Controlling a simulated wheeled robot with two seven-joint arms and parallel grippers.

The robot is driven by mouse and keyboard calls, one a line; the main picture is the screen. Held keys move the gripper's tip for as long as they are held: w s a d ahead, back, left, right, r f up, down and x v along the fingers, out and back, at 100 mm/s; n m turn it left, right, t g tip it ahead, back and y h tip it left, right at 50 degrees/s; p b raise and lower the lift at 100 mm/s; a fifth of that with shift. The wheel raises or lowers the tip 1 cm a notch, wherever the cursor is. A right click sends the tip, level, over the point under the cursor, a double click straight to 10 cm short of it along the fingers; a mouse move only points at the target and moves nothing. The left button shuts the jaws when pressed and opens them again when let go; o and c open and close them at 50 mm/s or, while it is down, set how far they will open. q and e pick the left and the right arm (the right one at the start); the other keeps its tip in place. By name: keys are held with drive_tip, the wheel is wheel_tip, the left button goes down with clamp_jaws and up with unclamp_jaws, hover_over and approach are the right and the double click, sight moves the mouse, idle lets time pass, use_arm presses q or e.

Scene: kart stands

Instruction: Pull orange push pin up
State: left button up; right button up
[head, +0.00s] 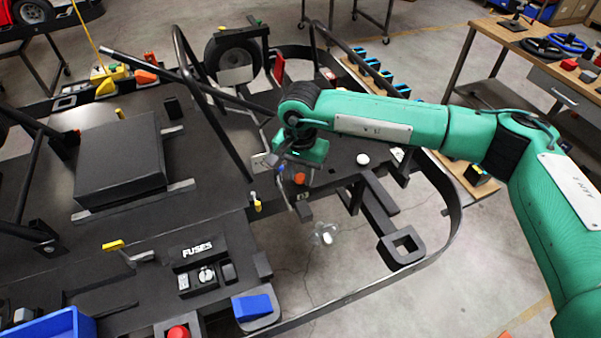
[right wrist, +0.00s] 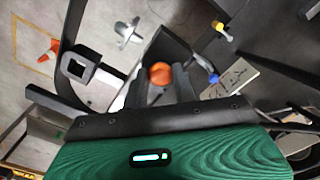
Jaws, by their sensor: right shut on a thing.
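The orange push pin (right wrist: 160,73) shows as a round orange knob in the right wrist view, between the fingertips of my right gripper (right wrist: 163,88). The gripper is shut on it. In the head view the orange push pin (head: 299,178) shows just below my right gripper (head: 295,172), on the dark kart stand frame (head: 330,176). I cannot tell how far the pin is raised, since the fingers hide its lower part. My left gripper is not in view.
A yellow-topped pin (head: 256,202) and a metal plate (head: 264,163) sit left of the gripper. A black tube (head: 215,95) rises behind them. A white knob (head: 362,159) is to the right. A fuse panel (head: 205,270) and blue block (head: 252,307) lie nearer.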

drive_tip(key=shift+r, duration=0.3)
drive_tip(key=o, duration=1)
drive_tip(key=shift+r, duration=0.1)
